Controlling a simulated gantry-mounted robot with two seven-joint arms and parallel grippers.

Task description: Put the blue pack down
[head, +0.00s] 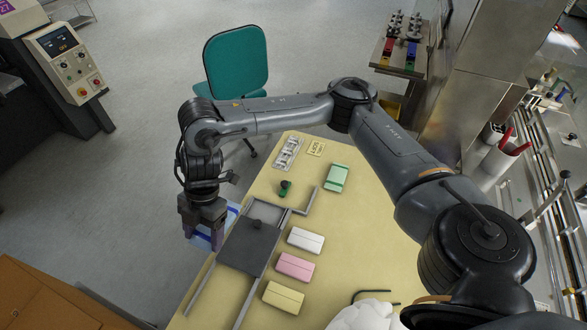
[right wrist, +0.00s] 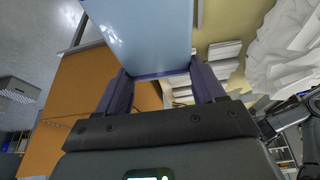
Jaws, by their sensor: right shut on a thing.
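The blue pack (head: 231,214) is at the left edge of the yellow table, mostly hidden behind my right gripper (head: 206,236) in the head view. In the right wrist view the pack (right wrist: 148,38) is a broad pale-blue slab with a darker blue lower edge. My right gripper (right wrist: 162,86) is shut on it, with a finger at either side of that edge. I cannot tell whether the pack touches anything beneath it. My left gripper is not in view.
A grey plate (head: 248,246) with rails lies right beside the pack on the table (head: 345,255). White (head: 305,240), pink (head: 295,267), yellow (head: 283,298) and green (head: 337,177) packs lie further right. A green-handled tool (head: 285,188) stands behind the plate. Cardboard (head: 50,298) is at lower left.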

